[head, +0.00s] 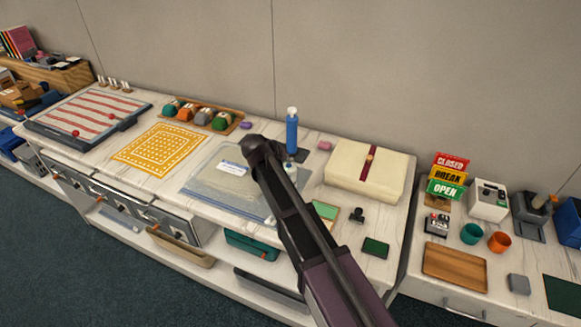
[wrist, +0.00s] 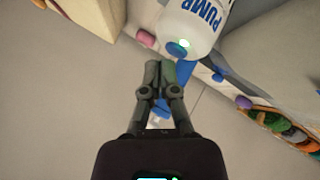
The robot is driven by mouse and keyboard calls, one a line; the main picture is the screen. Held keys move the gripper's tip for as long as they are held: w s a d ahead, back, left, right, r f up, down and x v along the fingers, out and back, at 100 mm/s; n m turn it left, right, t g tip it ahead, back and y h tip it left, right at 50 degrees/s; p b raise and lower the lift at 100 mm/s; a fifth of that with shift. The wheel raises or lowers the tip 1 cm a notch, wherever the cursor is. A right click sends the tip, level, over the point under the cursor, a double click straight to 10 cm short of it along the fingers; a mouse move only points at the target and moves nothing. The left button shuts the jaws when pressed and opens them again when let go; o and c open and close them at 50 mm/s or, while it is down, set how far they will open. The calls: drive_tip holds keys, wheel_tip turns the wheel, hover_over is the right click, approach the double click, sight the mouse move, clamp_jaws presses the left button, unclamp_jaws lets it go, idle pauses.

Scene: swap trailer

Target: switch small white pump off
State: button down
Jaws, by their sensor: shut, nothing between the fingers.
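The small white pump (wrist: 190,22) shows at the top of the wrist view, cut off by the frame edge, with blue "PUMP" lettering. A round blue-green button (wrist: 178,47) with a pale bright spot sits on its near end. My gripper (wrist: 160,66) is shut and empty, its fingertips just below the button in the picture. I cannot tell whether they touch it. In the head view the pump (head: 290,169) is a small white shape beside my dark arm, partly hidden by it. My fingers cannot be made out there.
A blue bottle (head: 292,133) stands behind the pump. A pink block (head: 324,145) is near the bottle. Small signs (head: 447,177) stand farther right.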

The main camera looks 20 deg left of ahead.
sight(288, 166)
drive_tip(key=shift+f+b, duration=0.45)
idle(0.8)
drive_tip(key=shift+r, duration=0.15)
drive_tip(key=shift+r+p, duration=0.75)
drive_tip(key=shift+p, duration=0.15)
drive_tip(key=shift+r, duration=0.15)
drive_tip(key=shift+r+p, duration=2.9)
drive_tip(key=shift+p, duration=0.1)
